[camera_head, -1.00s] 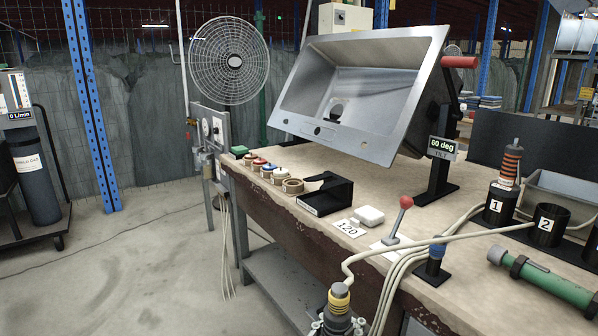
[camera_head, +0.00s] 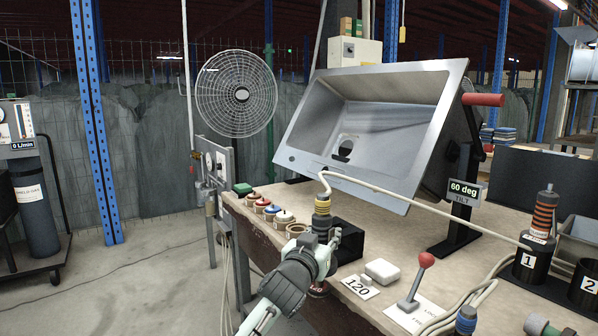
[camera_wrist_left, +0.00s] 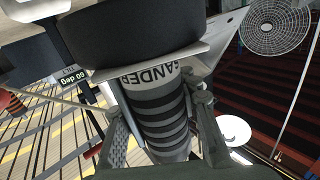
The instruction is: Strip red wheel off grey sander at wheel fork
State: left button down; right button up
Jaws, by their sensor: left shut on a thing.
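The grey sander (camera_head: 322,222), with yellow rings near its top, stands roughly upright in my left gripper (camera_head: 322,243) at the bench's front edge. The gripper is shut on its ribbed body; the wrist view shows the SANDER label (camera_wrist_left: 150,76) between the fingers. A reddish wheel (camera_head: 318,290) marked 120 shows below the gripper, partly hidden by it. The black wheel fork (camera_head: 350,243) is on the bench just behind and right of the sander, partly covered. I cannot tell whether the wheel touches the fork. My right gripper is not in view.
Several wheels on brown rings, one with a white centre (camera_head: 285,217), line the front edge to the left. The tilted steel sink (camera_head: 370,125) is behind. A red-knobbed lever (camera_head: 412,285) and white box (camera_head: 381,271) stand right. The sander's cable (camera_head: 420,205) crosses the bench.

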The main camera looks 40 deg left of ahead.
pick_arm(q)
jog(key=w+a+r+n+y, duration=0.1)
jog(key=w+a+r, duration=0.3)
jog(key=a+r, duration=0.6)
notch_tip(320, 180, up, 3)
jog(key=shift+n+g+y+p, duration=0.3)
jog(key=shift+y, duration=0.3)
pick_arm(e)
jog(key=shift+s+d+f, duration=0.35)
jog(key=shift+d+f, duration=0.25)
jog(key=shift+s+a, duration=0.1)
